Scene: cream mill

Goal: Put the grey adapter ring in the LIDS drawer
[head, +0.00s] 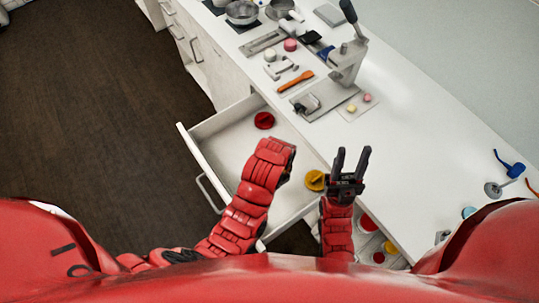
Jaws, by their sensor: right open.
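I cannot pick out the grey adapter ring for certain in the head view. A white drawer (208,123) stands pulled out from the counter, with a red lid-like piece (264,120) at its far end and a yellow round piece (314,180) near its right side. No label on it is readable. My right gripper (351,160) is open, its two dark fingers pointing away from me with nothing visible between them, right of the yellow piece. My left arm reaches over the drawer; its gripper does not show.
The white counter (422,150) holds a lever press (347,65), an orange-handled tool (295,82) and metal pans (242,12). A blue-and-grey tool (510,169) lies at the right. Red round pieces (368,222) show near my right forearm. The counter's middle right is clear.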

